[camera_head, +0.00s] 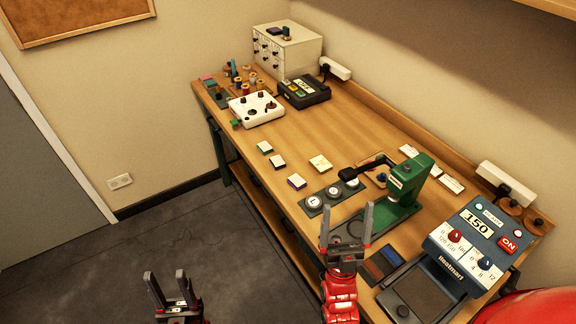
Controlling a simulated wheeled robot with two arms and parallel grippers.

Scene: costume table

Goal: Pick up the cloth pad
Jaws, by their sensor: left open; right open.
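I cannot tell for sure which item is the cloth pad. Flat brown and blue pieces (391,258) lie in a dark tray near the table's front edge, right of my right gripper. Several small light-topped blocks (320,162) lie mid-table. My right gripper (346,225) is open, fingers pointing away from me, at the table's front edge beside the green press; nothing shows between its fingers. My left gripper (166,282) is open and empty, over the floor left of the table.
A green press (405,188) stands centre right, with round dials (332,192) beside it. A blue control unit (470,240) reading 150 stands at the right. The wooden tabletop (345,125) is clear between.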

